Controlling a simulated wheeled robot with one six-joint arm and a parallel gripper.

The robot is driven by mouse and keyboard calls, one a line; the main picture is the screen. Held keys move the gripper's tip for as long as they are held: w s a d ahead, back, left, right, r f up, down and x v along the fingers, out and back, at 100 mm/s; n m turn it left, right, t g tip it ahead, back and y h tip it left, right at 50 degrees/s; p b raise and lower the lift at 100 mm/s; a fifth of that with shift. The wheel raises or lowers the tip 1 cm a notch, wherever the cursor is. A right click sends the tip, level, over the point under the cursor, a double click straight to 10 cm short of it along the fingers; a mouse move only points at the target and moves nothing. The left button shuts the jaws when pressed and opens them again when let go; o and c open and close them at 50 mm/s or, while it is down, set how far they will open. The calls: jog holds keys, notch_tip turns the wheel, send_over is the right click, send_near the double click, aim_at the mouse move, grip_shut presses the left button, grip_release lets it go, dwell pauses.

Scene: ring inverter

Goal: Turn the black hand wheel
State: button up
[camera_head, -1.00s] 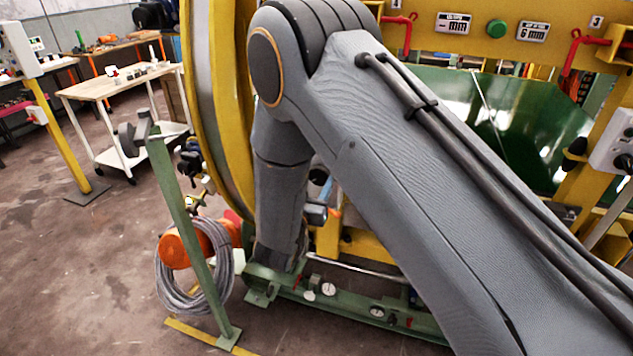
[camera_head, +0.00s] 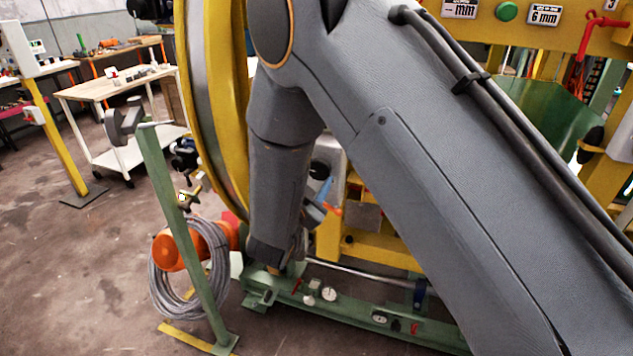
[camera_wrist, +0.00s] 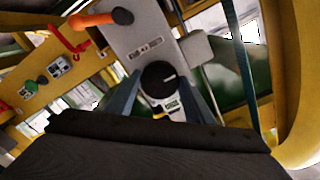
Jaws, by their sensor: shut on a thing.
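The black hand wheel (camera_wrist: 157,74) is a small round black knob with a white mark, in the middle of the wrist view. It stands out from a grey panel (camera_wrist: 135,32). My gripper (camera_wrist: 162,92) has its two blue-grey fingers on either side of the wheel and is shut on it. In the head view my grey arm reaches down in front of the yellow ring, hiding much of the machine. A dark round knob (camera_head: 320,169) shows just right of my forearm there; I cannot tell if it is the same wheel.
An orange handle (camera_wrist: 95,19) sticks out near the panel. The yellow ring (camera_head: 217,110) stands close left of my arm. A green post (camera_head: 180,220) with a coiled grey cable (camera_head: 172,290) stands at lower left. Floor is clear further left, before a white cart (camera_head: 122,90).

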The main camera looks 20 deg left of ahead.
jog(key=shift+m+b, duration=1.2)
jog(key=shift+m, duration=0.4)
jog(key=o, duration=1.1)
jog(key=shift+c, duration=0.2)
jog(key=s+b, duration=0.2)
jog(key=s, duration=0.5)
jog(key=shift+s+a, duration=0.25)
jog(key=shift+s, duration=0.15)
